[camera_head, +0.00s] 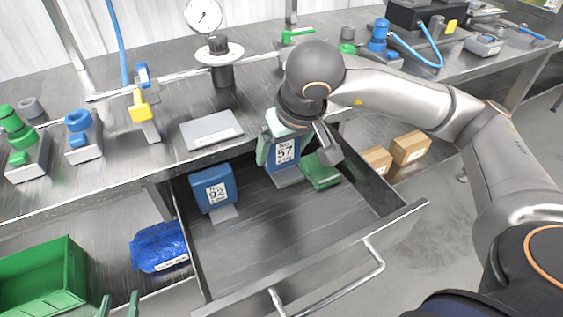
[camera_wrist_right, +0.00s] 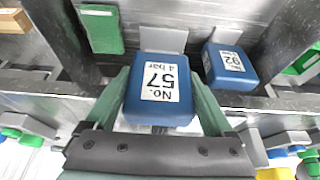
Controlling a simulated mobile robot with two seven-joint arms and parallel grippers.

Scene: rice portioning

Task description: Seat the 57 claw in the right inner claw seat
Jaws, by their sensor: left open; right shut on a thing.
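The blue 57 claw (camera_head: 286,158) has a white "No. 57, 4 bar" label. It is between the green fingers of my right gripper (camera_head: 283,146), which is shut on it over the back of the open drawer (camera_head: 290,255). The right wrist view shows the claw (camera_wrist_right: 158,92) between both fingers, with a grey plate (camera_wrist_right: 163,38) beyond it. I cannot tell whether the claw touches the drawer floor. The blue 92 claw (camera_head: 213,187) stands in the drawer's left part. My left gripper (camera_head: 120,305) shows only green fingertips, apart, at the bottom left. I cannot identify the right inner claw seat.
A green block (camera_head: 322,172) lies in the drawer just right of the 57 claw. A green bin (camera_head: 42,272) and blue bag (camera_head: 160,247) are left of the drawer. Cardboard boxes (camera_head: 410,147) stand to the right. The drawer's front is clear.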

